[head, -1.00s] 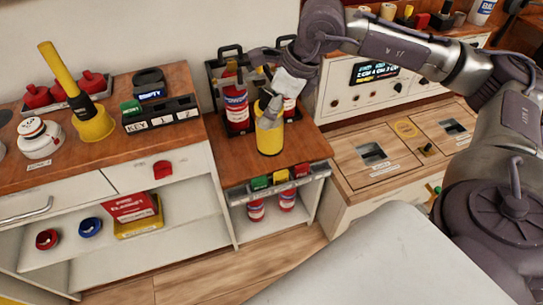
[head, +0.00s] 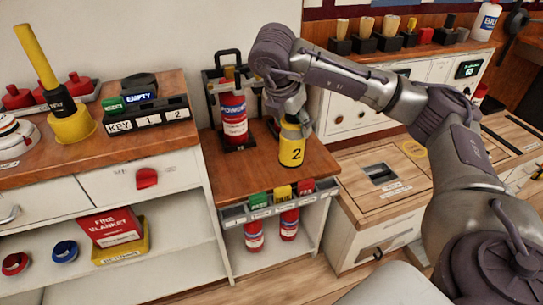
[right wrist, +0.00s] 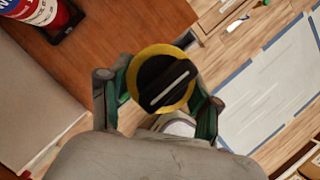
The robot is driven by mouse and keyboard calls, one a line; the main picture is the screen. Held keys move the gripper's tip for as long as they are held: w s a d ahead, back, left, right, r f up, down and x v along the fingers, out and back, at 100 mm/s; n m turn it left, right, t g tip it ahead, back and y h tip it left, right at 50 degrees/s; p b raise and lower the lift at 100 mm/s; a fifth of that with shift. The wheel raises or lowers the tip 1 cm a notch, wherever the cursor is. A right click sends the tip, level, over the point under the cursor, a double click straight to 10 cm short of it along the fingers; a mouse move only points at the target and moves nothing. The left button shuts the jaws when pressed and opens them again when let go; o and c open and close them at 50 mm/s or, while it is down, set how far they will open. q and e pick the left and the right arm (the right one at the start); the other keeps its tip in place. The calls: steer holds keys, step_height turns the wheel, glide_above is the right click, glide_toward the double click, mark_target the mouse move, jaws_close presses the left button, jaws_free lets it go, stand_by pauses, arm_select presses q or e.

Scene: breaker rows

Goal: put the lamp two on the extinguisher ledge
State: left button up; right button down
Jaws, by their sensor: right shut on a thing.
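Lamp two (head: 291,152), a yellow cylinder marked "2", is upright at the right side of the wooden extinguisher ledge (head: 228,180). My right gripper (head: 294,122) comes down from above and is shut around its upper part. In the right wrist view the lamp (right wrist: 181,55) shows from its end, a yellow rim around a black face with a pale bar, between the two fingers (right wrist: 163,90). I cannot tell whether its base touches the ledge. My left gripper is not in view.
A red extinguisher (head: 233,122) stands in a black rack at the ledge's back; another behind my gripper is mostly hidden. Green, yellow and red tags (head: 282,193) line the front edge. The ledge's front left is clear. A counter with a yellow-handled tool (head: 72,122) is to the left.

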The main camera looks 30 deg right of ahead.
steer(key=w+f+b, duration=0.1)
steer(key=w+f, duration=0.9)
steer(key=shift+w+d+f, duration=0.15)
steer(key=shift+w+d, duration=0.15)
steer(key=shift+d, duration=0.15)
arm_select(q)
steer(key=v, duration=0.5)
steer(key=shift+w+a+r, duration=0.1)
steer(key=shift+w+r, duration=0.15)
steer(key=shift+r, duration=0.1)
arm_select(e)
steer(key=shift+c, duration=1.2)
jaws_free()
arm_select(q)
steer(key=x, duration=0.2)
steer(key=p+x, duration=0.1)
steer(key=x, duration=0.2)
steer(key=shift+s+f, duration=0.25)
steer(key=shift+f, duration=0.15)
arm_select(e)
steer(key=v, duration=1.2)
